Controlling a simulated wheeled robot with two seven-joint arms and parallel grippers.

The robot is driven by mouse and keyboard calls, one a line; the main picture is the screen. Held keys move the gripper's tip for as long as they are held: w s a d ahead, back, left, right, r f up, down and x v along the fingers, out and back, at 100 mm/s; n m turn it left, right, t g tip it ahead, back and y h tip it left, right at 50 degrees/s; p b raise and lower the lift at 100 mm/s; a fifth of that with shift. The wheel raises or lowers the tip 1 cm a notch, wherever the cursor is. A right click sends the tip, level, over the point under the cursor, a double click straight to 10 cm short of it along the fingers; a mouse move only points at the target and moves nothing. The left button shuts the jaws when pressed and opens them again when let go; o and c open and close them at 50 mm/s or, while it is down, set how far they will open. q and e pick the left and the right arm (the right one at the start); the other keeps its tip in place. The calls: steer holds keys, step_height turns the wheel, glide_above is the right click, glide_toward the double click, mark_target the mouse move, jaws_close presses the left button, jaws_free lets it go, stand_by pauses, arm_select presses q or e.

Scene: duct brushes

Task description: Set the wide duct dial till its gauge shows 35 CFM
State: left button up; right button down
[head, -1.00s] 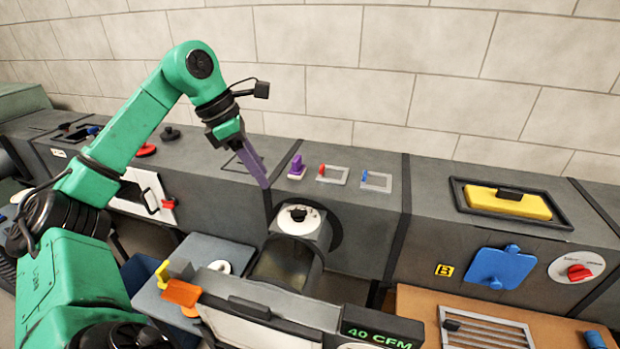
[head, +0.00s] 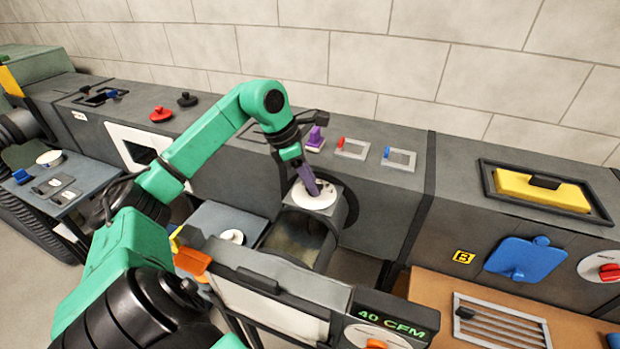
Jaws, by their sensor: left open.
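The gauge (head: 391,315) reads 40 CFM in green on a black panel at the bottom right of centre. A round white dial (head: 313,201) sits on top of the short duct branch in the middle. Its black knob is mostly hidden by my left gripper (head: 314,190). The left gripper is open and points down, with its purple-grey fingers at the knob; I cannot tell whether they touch it. Another white dial with an orange knob (head: 376,344) is partly cut off below the gauge. My right gripper is not in view.
A purple part (head: 315,138) and two small framed slots, with red (head: 341,142) and blue (head: 387,153) tabs, stand on the duct behind the gripper. A dial with a red knob (head: 609,271) is at the right edge. A yellow lid (head: 540,190) lies at right.

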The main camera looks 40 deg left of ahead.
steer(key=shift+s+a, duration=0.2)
arm_select(q)
jaws_close()
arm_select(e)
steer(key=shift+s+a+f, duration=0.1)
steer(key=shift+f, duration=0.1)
arm_select(q)
steer(key=shift+f+n+y+b, duration=0.15)
steer(key=shift+n+y+b, duration=0.15)
steer(key=shift+n+b, duration=0.6)
steer(key=shift+n+y+b, duration=0.3)
steer(key=shift+n+b, duration=0.25)
steer(key=shift+n, duration=0.05)
steer(key=shift+d+n+t, duration=0.1)
steer(key=shift+n+t, duration=0.3)
steer(key=shift+n, duration=0.3)
steer(key=shift+r+n+y, duration=0.2)
steer(key=shift+n+y, duration=0.3)
steer(key=shift+n, duration=0.2)
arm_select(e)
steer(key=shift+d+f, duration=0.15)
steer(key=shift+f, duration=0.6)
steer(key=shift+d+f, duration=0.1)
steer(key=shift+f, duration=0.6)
